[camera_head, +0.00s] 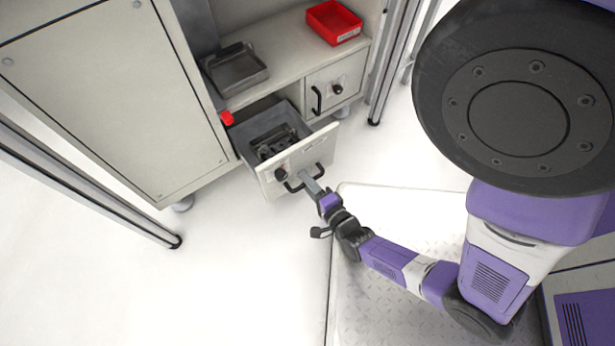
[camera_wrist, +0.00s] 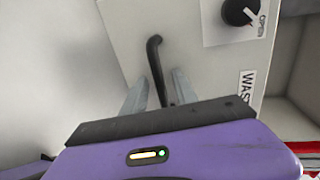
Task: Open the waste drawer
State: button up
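The waste drawer (camera_head: 300,168) is pulled well out of the cabinet, and dark parts show inside it. Its pale front also shows in the wrist view (camera_wrist: 205,72), with a label reading "WAS", cut off. Its black bar handle (camera_wrist: 154,62) stands on the front; the handle shows in the head view too (camera_head: 292,186). My gripper (camera_head: 308,180) is at the handle. In the wrist view my gripper (camera_wrist: 158,88) has its two fingers apart, one on each side of the handle, with gaps visible. The handle's lower end is hidden behind the gripper body.
A black knob (camera_wrist: 238,12) marked "OPEN" is on the drawer front. A grey tray (camera_head: 236,72) and a red bin (camera_head: 334,22) sit on the shelf above. A metal frame leg (camera_head: 100,190) stands left; floor between is clear.

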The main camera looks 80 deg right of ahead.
jog(key=p+v, duration=0.2)
jog(key=v, duration=0.5)
jog(key=shift+s+a, duration=0.25)
jog(key=shift+a, duration=0.05)
dwell(0.6)
